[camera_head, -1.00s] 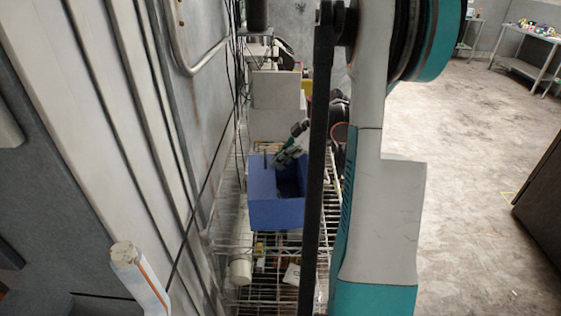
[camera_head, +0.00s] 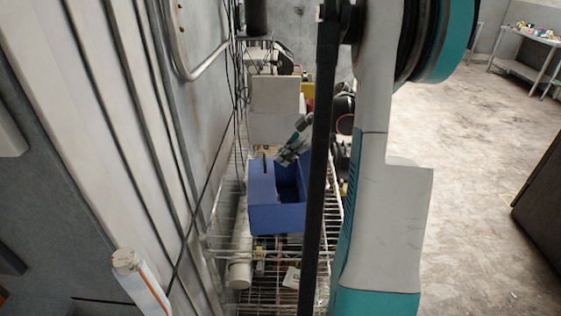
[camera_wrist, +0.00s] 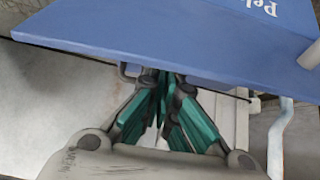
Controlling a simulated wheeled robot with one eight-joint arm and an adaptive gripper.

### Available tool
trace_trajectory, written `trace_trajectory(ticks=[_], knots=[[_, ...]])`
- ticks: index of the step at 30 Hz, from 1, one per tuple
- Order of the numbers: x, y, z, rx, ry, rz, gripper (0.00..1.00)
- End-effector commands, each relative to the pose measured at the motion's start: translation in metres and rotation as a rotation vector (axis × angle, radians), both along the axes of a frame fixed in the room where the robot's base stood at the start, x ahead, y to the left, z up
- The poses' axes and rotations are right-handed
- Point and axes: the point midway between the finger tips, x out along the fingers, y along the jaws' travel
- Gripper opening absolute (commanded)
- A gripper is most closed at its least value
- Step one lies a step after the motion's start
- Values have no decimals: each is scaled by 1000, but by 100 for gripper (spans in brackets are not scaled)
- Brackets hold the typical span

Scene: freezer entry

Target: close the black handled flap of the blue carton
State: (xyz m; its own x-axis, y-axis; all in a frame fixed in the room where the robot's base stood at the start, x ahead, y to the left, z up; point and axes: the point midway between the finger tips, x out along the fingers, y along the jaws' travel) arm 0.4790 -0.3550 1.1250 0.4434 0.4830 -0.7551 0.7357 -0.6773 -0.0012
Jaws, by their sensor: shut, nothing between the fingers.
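The blue carton (camera_head: 277,219) stands on a wire shelf in the head view. A flat blue panel, which looks like the flap (camera_head: 261,185), covers the left part of its top. The right part is open and shows the dark inside. A small black handle (camera_head: 264,163) stands at the panel's far edge. My gripper (camera_head: 285,158) is at the carton's far side, right of the handle. In the wrist view a blue panel (camera_wrist: 180,40) crosses the top, with a black loop (camera_wrist: 128,72) at its edge. My gripper (camera_wrist: 163,82) is shut and empty; its tips reach that edge. Contact is unclear.
A white box (camera_head: 275,100) stands behind the carton. The wire shelf (camera_head: 255,280) carries a white cylinder (camera_head: 239,270) below the carton. A wall with a metal rail (camera_head: 190,60) is close on the left. Open floor (camera_head: 460,180) lies to the right.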

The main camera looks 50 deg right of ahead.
Motion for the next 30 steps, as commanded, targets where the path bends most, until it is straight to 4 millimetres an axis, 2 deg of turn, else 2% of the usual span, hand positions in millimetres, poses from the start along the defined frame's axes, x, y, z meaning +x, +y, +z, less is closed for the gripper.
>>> trace_trajectory(ticks=[9,15,26,29,30], knots=[[-29,-32,48,-1,1,-3,0],[-40,-44,67,-1,0,-1,0],[-42,-46,72,0,0,0,0],[-35,-38,72,4,10,-7,0],[-27,-29,73,8,19,-14,0]])
